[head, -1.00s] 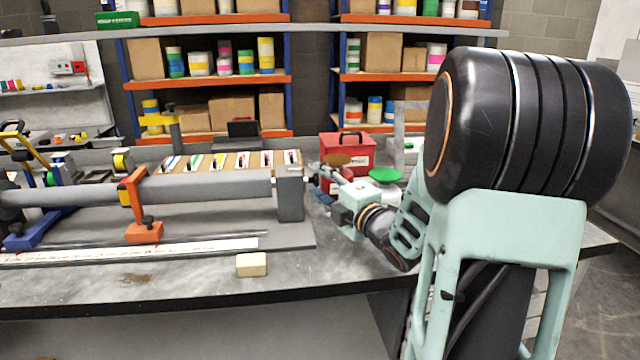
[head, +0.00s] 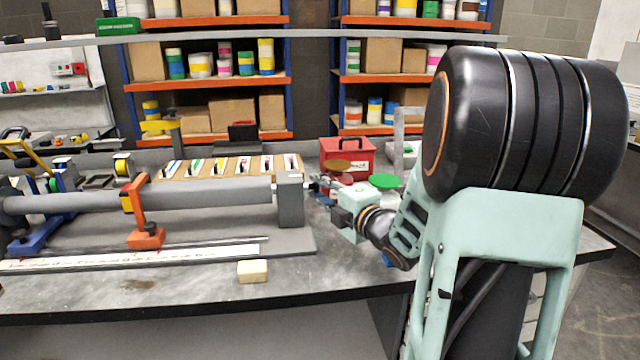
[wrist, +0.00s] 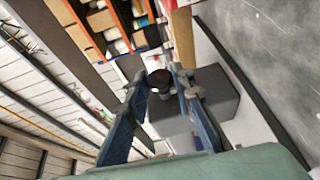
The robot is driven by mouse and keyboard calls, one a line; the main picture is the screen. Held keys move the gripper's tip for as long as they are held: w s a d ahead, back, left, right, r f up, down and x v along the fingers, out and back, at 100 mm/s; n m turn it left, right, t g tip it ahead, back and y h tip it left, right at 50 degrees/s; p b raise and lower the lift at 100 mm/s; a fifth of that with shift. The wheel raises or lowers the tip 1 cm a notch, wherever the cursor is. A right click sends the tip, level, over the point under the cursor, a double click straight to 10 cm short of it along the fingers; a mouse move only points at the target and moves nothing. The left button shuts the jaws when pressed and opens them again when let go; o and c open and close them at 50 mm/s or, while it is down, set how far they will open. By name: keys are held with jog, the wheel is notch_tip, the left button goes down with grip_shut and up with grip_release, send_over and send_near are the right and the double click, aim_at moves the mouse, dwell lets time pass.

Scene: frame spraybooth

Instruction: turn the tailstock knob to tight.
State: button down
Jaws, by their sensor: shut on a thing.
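The tailstock (head: 291,205) is a grey upright block at the right end of the long grey tube (head: 200,193). My gripper (head: 316,183) reaches it from the right, with its fingertips close to the block's right face. In the wrist view, my gripper's two fingers (wrist: 160,88) close around a small dark round knob (wrist: 160,79). The tailstock block also shows behind them in the wrist view (wrist: 222,95).
An orange stand (head: 146,236) is at the tube. A pale block (head: 252,271) lies near the bench's front edge. A red box (head: 346,158) and a green disc (head: 384,181) are behind my gripper. The front bench strip is mostly clear.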

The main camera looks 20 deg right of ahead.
jog(key=shift+w+d+r+m+g+y+p, duration=0.2)
jog(key=shift+m+g+y+p, duration=0.45)
jog(key=shift+g+p, duration=3.45)
jog(key=shift+w+r+m+g+y+p, duration=0.3)
jog(key=shift+m+g+p, duration=1.05)
jog(key=shift+p, duration=4.95)
jog(key=shift+w+d+r+m+g+y+p, duration=0.1)
jog(key=shift+w+m+g+y+p, duration=0.35)
jog(key=shift+g+p, duration=3.85)
jog(key=shift+y+p, duration=0.4)
jog(key=shift+p, duration=0.5)
jog(key=c, duration=1.7)
grip_release()
